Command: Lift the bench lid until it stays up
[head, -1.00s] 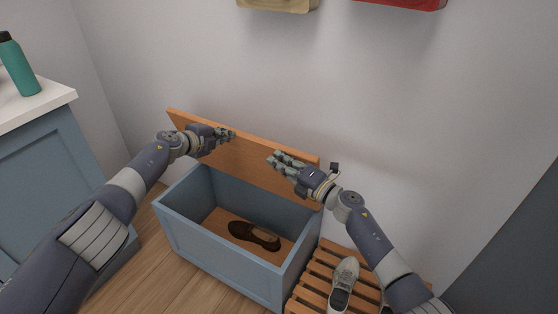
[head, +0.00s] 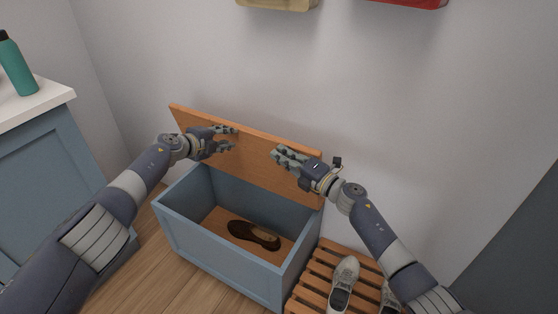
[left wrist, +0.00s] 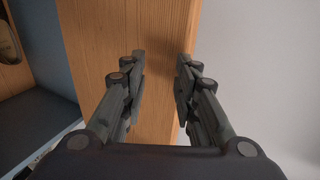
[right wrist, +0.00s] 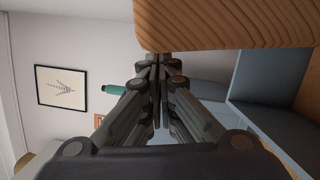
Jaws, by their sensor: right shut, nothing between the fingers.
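The wooden bench lid (head: 258,160) stands steeply raised at the back of the blue bench (head: 222,257), near the wall. The bench's inside is exposed. My left gripper (head: 234,138) is open at the inner face of the lid, left of its middle. In the left wrist view the lid (left wrist: 100,45) lies behind the spread fingers (left wrist: 160,80); I cannot tell if they touch it. My right gripper (head: 275,153) is shut and empty, in front of the lid's right half. In the right wrist view the lid (right wrist: 230,25) is just beyond the closed fingertips (right wrist: 157,58); contact is unclear.
A brown shoe (head: 254,235) lies inside the bench. A slatted wooden rack (head: 315,277) with pale shoes (head: 343,283) stands right of the bench. A blue cabinet (head: 55,165) with a white top carries a green bottle (head: 17,65) at left. Wood floor shows in front.

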